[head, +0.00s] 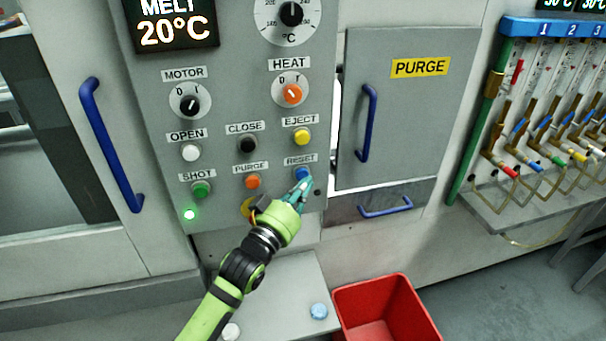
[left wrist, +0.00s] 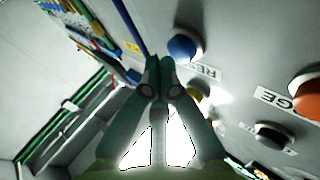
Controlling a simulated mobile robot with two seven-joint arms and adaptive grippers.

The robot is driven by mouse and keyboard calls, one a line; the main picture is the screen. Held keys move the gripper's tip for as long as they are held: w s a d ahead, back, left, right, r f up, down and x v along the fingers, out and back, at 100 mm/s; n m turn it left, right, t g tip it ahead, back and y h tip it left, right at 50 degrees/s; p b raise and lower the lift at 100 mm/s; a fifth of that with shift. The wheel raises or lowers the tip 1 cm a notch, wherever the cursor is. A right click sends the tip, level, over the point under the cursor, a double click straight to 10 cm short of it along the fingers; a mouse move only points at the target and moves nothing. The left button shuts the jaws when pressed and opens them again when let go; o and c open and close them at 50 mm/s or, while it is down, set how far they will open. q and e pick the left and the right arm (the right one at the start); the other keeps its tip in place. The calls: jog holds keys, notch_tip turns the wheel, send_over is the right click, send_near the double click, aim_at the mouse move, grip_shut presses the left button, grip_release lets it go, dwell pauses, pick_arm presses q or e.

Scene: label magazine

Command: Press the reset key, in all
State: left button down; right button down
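The reset key is a round blue button (head: 302,172) under the RESET label, low on the right of the grey control panel (head: 225,100). In the left wrist view the blue button (left wrist: 182,47) stands out from the panel, just beyond and slightly right of the fingertips. My left gripper (head: 304,184) has its teal fingers together, with nothing between them. Its tips overlap the button's lower edge in the head view; I cannot tell whether they touch it. In the left wrist view my left gripper (left wrist: 161,78) also shows shut. My right gripper is not in view.
Close by are the yellow EJECT button (head: 302,136), orange PURGE button (head: 252,182) and black CLOSE button (head: 247,145). A blue door handle (head: 368,122) sticks out to the right. A red bin (head: 385,312) stands below. A green light (head: 189,213) glows lower left.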

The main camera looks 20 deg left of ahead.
pick_arm(q)
jog(key=shift+s+d, duration=0.2)
jog(key=shift+s, duration=0.05)
jog(key=s+d+p, duration=0.1)
jog(key=s, duration=0.1)
jog(key=s+d+p, duration=0.1)
jog(key=s, duration=0.1)
jog(key=shift+d, duration=0.4)
dwell(0.7)
